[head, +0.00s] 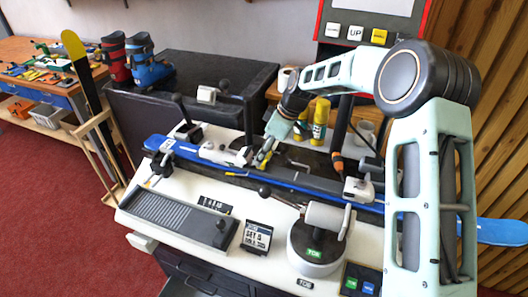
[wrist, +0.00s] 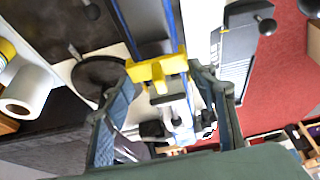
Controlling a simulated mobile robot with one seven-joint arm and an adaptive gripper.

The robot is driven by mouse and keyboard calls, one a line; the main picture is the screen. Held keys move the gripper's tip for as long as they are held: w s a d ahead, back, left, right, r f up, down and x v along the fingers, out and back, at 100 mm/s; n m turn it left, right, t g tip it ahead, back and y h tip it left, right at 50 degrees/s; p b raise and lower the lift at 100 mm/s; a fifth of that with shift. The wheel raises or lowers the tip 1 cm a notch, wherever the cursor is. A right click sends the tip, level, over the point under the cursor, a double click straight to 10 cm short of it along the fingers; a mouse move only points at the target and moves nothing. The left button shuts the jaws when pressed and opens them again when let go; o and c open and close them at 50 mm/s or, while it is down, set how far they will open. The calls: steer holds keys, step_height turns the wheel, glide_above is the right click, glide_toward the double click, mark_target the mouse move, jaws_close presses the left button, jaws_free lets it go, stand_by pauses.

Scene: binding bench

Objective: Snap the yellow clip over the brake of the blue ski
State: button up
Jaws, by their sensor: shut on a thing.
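The blue ski (head: 505,231) lies lengthwise along the bench, its bindings on top; it runs down the middle of the wrist view (wrist: 171,20). My gripper (head: 264,157) is over the ski, left of the bench's middle. In the wrist view my gripper (wrist: 162,76) is shut on the yellow clip (wrist: 150,71), which sits crosswise between the fingertips, in line with the ski. I cannot tell whether the clip touches the ski. The brake is not clearly made out.
A grooved grey tray (head: 175,214) lies at front left. Ski boots (head: 148,66) stand at back left.

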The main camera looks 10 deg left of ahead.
mark_target(266, 158)
steer(key=shift+f+b, duration=1.55)
steer(key=shift+f, duration=0.5)
steer(key=o, duration=1.3)
steer(key=shift+o, duration=0.4)
steer(key=o, duration=0.4)
steer(key=shift+r, duration=0.15)
steer(key=shift+r+p, duration=2.6)
steer(key=shift+r, duration=2.35)
